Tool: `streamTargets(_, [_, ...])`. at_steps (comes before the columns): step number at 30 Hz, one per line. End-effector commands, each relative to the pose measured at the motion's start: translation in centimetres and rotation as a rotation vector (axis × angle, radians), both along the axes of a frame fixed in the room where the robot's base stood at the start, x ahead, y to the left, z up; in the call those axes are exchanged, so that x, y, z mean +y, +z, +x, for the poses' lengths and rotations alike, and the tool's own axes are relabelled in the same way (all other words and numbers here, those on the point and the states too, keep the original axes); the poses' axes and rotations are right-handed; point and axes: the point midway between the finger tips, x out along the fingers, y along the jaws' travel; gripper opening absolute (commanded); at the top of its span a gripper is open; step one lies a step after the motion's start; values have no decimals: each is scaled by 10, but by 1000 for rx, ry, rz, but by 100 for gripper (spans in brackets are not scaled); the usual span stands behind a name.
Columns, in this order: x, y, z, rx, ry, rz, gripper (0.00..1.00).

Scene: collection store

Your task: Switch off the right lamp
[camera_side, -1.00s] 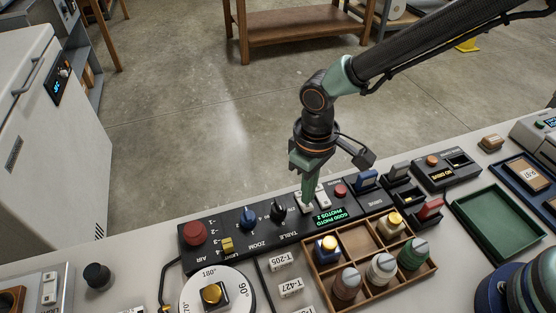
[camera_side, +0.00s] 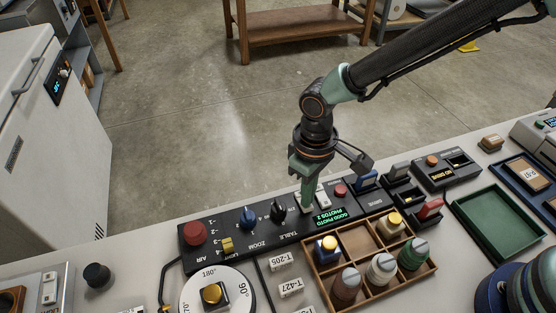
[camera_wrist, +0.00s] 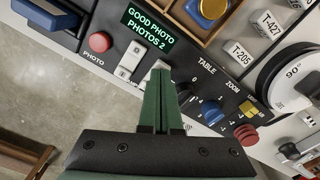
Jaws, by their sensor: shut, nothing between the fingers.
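Two white rocker switches sit side by side on the black control panel (camera_side: 268,238), between the TABLE knob (camera_side: 278,209) and the red PHOTO button (camera_side: 341,190). One rocker (camera_side: 324,198) is clear of my gripper; it also shows in the wrist view (camera_wrist: 130,62). My gripper (camera_side: 306,207) is shut and empty, pointing down at the other rocker, beside the TABLE knob. In the wrist view the fingertips (camera_wrist: 160,68) are over this right-hand rocker and hide most of it. I cannot tell whether they press it. No lamp is identifiable, and the rocker labels are not readable.
A green display (camera_side: 332,218) reads GOOD PHOTO, PHOTOS 2. A blue ZOOM knob (camera_side: 248,218), yellow lever (camera_side: 227,245) and red AIR button (camera_side: 194,233) lie to the left. A wooden compartment tray (camera_side: 429,268) with several knobbed pieces stands in front. A green tray (camera_side: 497,222) is at right.

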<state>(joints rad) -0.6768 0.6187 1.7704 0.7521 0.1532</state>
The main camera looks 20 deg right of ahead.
Motion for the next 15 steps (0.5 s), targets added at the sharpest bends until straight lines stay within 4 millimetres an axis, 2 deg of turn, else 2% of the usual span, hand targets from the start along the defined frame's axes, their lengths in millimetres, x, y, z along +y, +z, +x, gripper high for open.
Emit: streamTargets(15, [0,-7,0,1,0,-1,0])
